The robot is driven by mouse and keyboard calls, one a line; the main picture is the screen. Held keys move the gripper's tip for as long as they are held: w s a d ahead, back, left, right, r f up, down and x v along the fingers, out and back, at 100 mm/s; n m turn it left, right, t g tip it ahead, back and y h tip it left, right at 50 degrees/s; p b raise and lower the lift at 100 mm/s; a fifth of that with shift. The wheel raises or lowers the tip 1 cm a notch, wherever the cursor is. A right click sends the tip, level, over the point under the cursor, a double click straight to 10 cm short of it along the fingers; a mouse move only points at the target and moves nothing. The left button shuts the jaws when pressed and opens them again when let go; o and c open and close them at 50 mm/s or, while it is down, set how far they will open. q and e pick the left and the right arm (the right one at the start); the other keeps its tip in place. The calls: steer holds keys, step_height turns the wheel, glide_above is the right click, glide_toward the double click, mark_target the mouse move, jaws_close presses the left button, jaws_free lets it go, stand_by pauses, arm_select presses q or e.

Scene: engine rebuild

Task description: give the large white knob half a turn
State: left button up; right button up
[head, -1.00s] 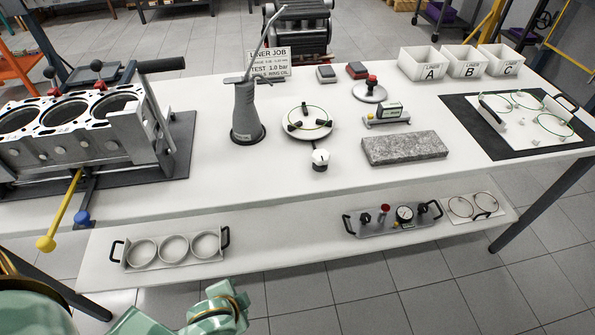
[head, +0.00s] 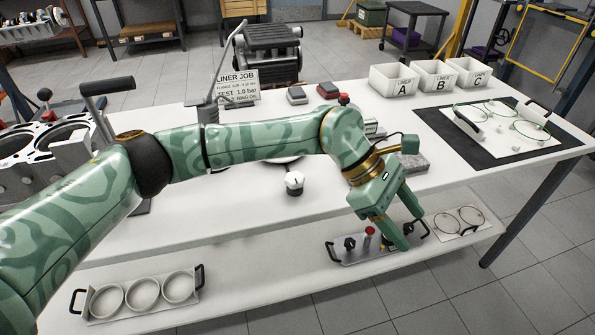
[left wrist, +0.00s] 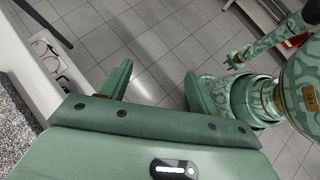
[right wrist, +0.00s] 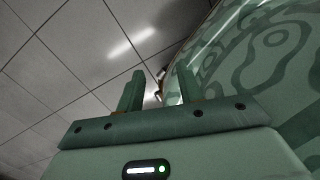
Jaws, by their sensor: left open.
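The white knob (head: 294,183), white-topped with a dark base, stands near the front edge of the bench, below my left forearm in the head view. My left gripper (head: 411,231) is to the right of the knob and apart from it, hanging past the bench's front edge above the lower shelf. Its fingers are spread and empty, as the left wrist view (left wrist: 157,70) also shows. My right gripper (right wrist: 160,74) has its fingers apart with nothing between them, in the right wrist view. The round plate behind the knob is mostly hidden by my left arm.
A tray with three rings (head: 88,303) lies at left. White bins (head: 392,79) stand at the back. The engine block (head: 60,145) is partly hidden. Bare bench surrounds the knob.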

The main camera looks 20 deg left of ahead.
arm_select(q)
steer(key=w+a+r+t+y, duration=0.1)
steer(key=w+a+r+y, duration=0.25)
steer(key=a, duration=0.45)
steer(key=w+a+r+n+t+y, duration=0.1)
steer(key=w+a+r+y, duration=0.25)
steer(key=a, duration=0.35)
steer(key=w+a+r+y, duration=0.3)
steer(key=a+r, duration=0.1)
steer(key=a, duration=0.4)
steer(key=b, duration=0.4)
glide_above(295, 177)
step_height(295, 177, down, 10)
steer(key=shift+a, duration=0.1)
step_height(295, 177, down, 5)
steer(key=shift+r+b, duration=0.2)
steer(key=shift+b, duration=0.8)
steer(key=shift+f, duration=0.55)
arm_select(e)
steer(key=shift+n+g, duration=0.3)
steer(key=shift+g, duration=0.1)
steer(key=f, duration=0.1)
steer(key=d+f, duration=0.1)
steer(key=f, duration=0.3)
steer(key=shift+s+d, duration=0.3)
arm_select(q)
steer(key=c, duration=1)
arm_select(e)
steer(key=shift+r, duration=0.1)
